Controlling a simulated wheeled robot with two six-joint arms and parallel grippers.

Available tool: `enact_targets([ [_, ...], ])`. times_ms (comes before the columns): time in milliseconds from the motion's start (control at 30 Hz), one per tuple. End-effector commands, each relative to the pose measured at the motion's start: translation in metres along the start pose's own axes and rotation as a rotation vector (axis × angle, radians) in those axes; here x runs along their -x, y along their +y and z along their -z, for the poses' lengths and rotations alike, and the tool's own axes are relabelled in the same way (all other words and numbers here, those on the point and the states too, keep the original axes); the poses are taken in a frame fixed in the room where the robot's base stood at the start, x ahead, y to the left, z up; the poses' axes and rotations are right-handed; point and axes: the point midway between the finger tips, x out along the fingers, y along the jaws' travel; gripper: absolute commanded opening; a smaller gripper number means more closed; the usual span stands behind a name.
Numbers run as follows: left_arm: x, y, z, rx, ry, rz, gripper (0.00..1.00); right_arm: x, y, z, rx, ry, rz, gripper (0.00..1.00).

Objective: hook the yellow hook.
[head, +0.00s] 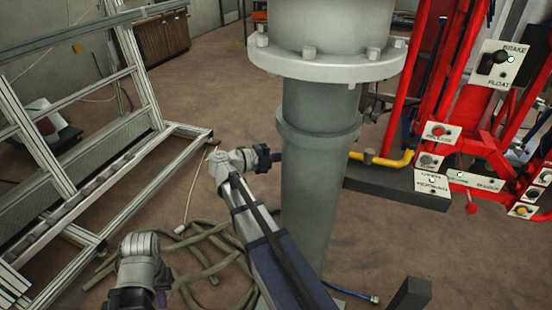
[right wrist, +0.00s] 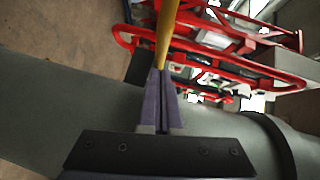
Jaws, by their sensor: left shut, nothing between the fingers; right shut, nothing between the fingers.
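The yellow hook (head: 385,160) is a bent yellow bar beside the red frame, right of the grey column in the head view. In the right wrist view the yellow bar (right wrist: 167,30) runs up from just beyond my fingertips; I cannot tell if they touch it. My right gripper (right wrist: 163,75) is shut and empty, its purple fingers together. In the head view my right gripper (head: 276,157) points right, and the column hides its tips. My left gripper (head: 160,298) hangs at the lower left, shut and far from the hook, partly hidden by its wrist.
The thick grey column (head: 318,190) stands between my right wrist and the hook. The red frame (head: 400,90) carries control panels at the right. A metal rack (head: 70,130) stands at the left, and a hose (head: 200,270) lies on the floor. Brown floor is open behind my right wrist.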

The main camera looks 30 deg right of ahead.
Motion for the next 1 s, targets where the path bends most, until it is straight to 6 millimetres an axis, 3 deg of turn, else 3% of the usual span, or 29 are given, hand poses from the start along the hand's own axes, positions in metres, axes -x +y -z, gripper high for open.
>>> enact_targets([
  [33,-0.003,0.000,0.000,0.000,0.000,0.000,0.00,-0.011,0.001,0.001,0.000,0.003,0.000,0.00],
  [100,-0.005,0.001,0.000,0.000,0.000,0.000,0.00,-0.017,0.001,-0.012,0.000,0.001,0.000,0.00],
  [300,-0.008,0.001,0.001,0.000,0.000,0.000,0.00,-0.031,0.000,-0.025,0.000,0.000,0.000,0.00],
  [833,-0.009,0.001,0.001,0.000,0.000,0.000,0.00,-0.035,-0.001,-0.030,-0.001,0.001,0.000,0.00],
  [1000,-0.009,0.001,0.001,0.000,0.000,0.000,0.00,-0.043,-0.004,-0.046,-0.004,0.022,-0.003,0.00],
])
